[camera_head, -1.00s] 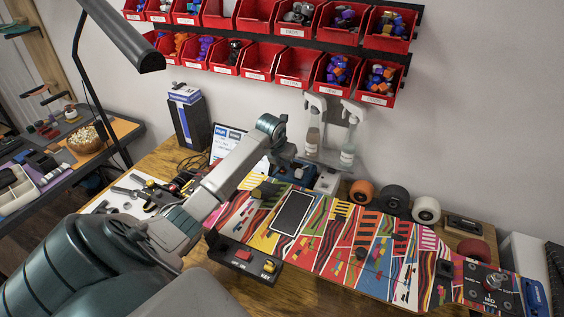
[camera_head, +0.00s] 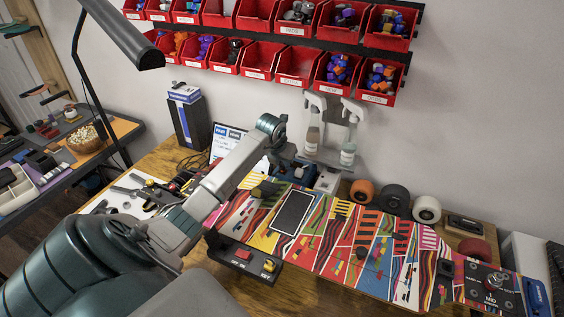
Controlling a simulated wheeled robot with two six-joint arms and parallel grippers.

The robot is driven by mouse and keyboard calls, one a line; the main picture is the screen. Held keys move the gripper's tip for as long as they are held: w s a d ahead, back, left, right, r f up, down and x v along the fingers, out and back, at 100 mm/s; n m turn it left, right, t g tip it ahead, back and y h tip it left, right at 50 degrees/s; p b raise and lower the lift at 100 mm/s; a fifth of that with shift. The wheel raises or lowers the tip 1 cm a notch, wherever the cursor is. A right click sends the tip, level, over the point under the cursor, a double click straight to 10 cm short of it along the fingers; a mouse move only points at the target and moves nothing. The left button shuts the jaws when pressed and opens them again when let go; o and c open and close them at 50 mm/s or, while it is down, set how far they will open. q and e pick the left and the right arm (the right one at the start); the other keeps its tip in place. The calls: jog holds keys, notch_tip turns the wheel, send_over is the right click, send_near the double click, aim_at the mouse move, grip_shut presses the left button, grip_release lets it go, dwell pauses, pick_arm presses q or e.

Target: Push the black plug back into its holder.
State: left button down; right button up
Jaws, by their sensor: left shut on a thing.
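My left arm reaches from the lower left over the bench. My right gripper is not in view.
A black box with a red and a yellow part (camera_head: 243,256) sits at the board's front left. Wheels (camera_head: 394,198) line the back edge. A black control panel (camera_head: 492,290) is at the right. Red bins (camera_head: 295,68) hang on the wall. A lamp (camera_head: 115,38) stands at the left.

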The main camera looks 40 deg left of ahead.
pick_arm(q)
jog(key=shift+f+b, duration=0.4)
jog(key=shift+f, duration=0.1)
dwell(0.4)
jog(key=c, duration=1.2)
grip_release()
jog(key=o, duration=0.3)
jog(key=shift+r, duration=0.35)
jog(key=shift+r+p, duration=0.65)
jog(key=shift+r, duration=0.2)
jog(key=shift+r, duration=0.35)
jog(key=shift+r, duration=0.15)
